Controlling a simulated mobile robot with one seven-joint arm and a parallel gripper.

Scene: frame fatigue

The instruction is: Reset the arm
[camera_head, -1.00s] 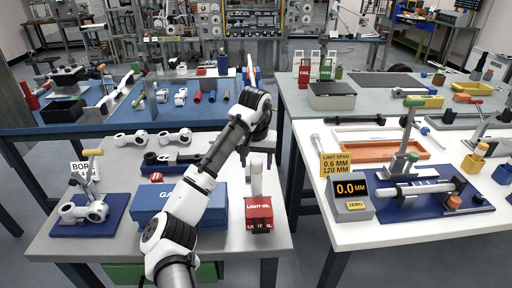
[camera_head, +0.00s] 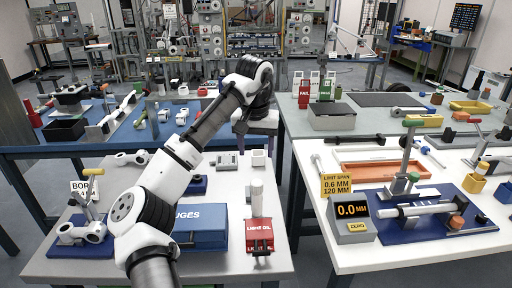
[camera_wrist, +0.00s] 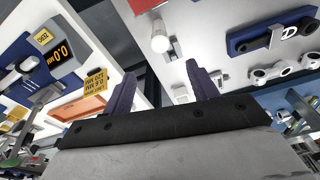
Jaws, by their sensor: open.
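My arm reaches up from the bottom of the head view over the left grey-white table (camera_head: 285,262). Its wrist end hangs near the table's back right corner. In the wrist view my gripper (camera_wrist: 160,92) shows two dark purple fingers set wide apart with nothing between them. It is open, above the gap between the two tables. No task object is held.
The left table bears a blue gauges box (camera_head: 203,228), a red light oil bottle stand (camera_head: 259,232) and a clamp fixture (camera_head: 85,232). The right table has a display reading 0.0 mm (camera_head: 352,212), an orange tray (camera_head: 352,172) and a blue measuring fixture (camera_head: 440,215). A floor gap separates the tables.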

